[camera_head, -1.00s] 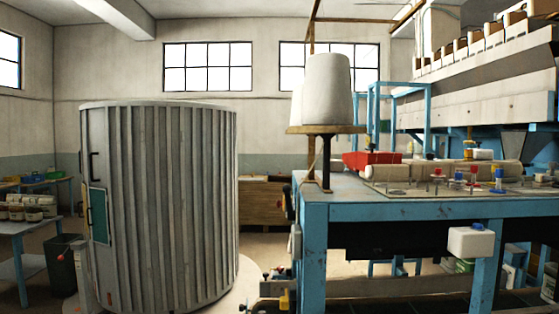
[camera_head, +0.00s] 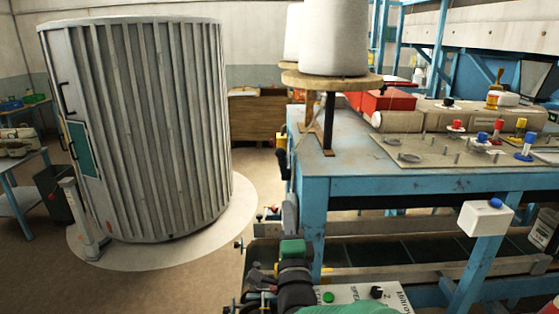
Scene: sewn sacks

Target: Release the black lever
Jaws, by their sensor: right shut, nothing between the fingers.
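My right gripper (camera_head: 262,279) is dark and shows low in the head view, in front of the blue machine frame. It is shut and holds nothing that I can see. My dark wrist and arm come in from the bottom edge. A black lever cannot be clearly told apart from the dark parts around my gripper. A green block (camera_head: 292,249) shows just above my wrist. A white panel (camera_head: 350,294) with a green button (camera_head: 328,297) and a black knob (camera_head: 376,292) lies right of my wrist. My left gripper is not in view.
A blue table (camera_head: 350,168) bears white cones (camera_head: 340,40), a red box (camera_head: 388,102) and a plate with coloured knobs (camera_head: 455,148). A white box with a blue button (camera_head: 485,217) hangs at its front. A large ribbed grey cylinder (camera_head: 140,130) stands left. Open floor lies between.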

